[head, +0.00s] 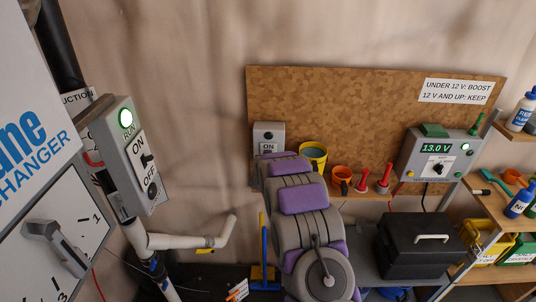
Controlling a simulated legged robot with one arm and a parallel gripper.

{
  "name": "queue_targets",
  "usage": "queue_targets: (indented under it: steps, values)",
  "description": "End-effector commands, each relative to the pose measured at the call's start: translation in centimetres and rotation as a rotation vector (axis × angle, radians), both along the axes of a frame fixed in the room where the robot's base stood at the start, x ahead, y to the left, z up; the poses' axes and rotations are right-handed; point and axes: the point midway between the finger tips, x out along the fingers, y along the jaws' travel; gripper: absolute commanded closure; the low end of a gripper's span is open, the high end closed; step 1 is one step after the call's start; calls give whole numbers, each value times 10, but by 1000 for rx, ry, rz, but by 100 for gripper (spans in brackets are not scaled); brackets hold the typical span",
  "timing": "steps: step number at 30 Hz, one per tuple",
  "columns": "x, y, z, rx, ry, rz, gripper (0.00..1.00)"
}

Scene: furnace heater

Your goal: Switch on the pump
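A grey switch box (133,160) is at the left, with a lit green RUN lamp (126,118). No readable label says which box belongs to the pump. My purple and grey arm reaches away from me toward the second box. My gripper is not visible, so I cannot tell if it touches anything.
A dial with a grey lever (57,246) is on the white panel at lower left. A white pipe (185,241) bends beside it. A meter box (437,155) reads 13.0 V. A yellow cup (313,157), orange cup (342,176) and black case (420,246) are right of my arm.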

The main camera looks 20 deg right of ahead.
Motion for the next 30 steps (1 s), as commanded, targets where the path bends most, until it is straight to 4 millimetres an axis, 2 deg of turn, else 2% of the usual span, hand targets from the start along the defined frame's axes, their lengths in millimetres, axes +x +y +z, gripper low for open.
queue_targets:
  steps: [1,16,17,24,30]
  values:
    - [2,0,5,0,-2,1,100]
    - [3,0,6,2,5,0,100]
    - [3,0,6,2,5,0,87]
    - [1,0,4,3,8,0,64]
    - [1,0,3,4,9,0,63]
